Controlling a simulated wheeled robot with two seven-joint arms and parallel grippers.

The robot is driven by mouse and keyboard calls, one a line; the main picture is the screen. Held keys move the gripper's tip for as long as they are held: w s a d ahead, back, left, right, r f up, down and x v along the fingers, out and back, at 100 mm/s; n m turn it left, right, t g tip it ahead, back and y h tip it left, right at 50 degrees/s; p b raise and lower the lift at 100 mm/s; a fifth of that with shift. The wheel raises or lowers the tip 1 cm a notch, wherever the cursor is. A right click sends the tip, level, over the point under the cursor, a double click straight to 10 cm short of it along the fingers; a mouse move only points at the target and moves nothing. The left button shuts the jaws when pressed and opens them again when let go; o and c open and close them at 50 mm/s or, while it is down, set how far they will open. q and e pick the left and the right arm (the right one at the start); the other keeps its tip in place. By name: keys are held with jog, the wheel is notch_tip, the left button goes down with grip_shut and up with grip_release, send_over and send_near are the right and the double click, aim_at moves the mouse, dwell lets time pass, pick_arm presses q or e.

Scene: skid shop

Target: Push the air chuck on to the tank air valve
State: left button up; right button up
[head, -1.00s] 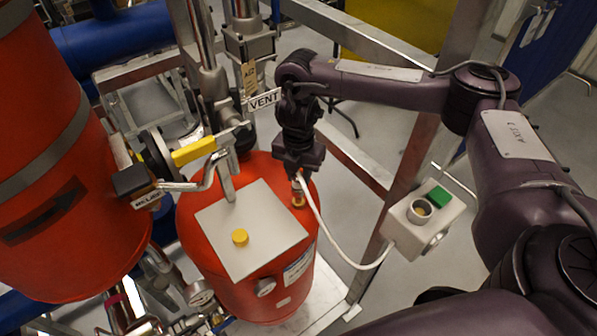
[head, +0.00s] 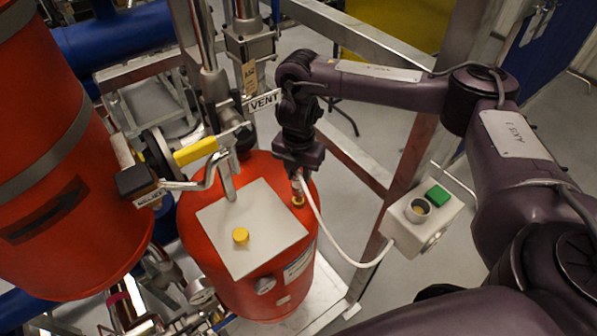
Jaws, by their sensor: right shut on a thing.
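The red tank (head: 192,222) stands at the lower middle of the head view. Its brass air valve (head: 299,200) sticks up near the right edge of its top. My right gripper (head: 297,176) points down over the valve and is shut on the air chuck (head: 296,184), of which only a small part shows below the fingers. The chuck is right above the valve; I cannot tell whether it touches or is seated. A white hose (head: 325,243) runs from the chuck. My left gripper is not in view.
The hose ends at a grey box (head: 402,232) with a green button (head: 438,195) on the frame post. A yellow-handled valve (head: 195,151) and VENT tag (head: 264,101) are left of my gripper. A larger red vessel (head: 60,130) stands at far left.

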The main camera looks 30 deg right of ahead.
jog(key=shift+p, duration=0.3)
dwell(0.5)
jog(key=shift+f, duration=0.15)
dwell(0.3)
jog(key=shift+f+b, duration=0.55)
jog(key=shift+f, duration=0.1)
jog(key=shift+f, duration=0.15)
jog(key=shift+f+b, duration=0.45)
jog(key=shift+f, duration=0.2)
jog(key=shift+f, duration=0.1)
dwell(0.5)
jog(key=o, duration=1.2)
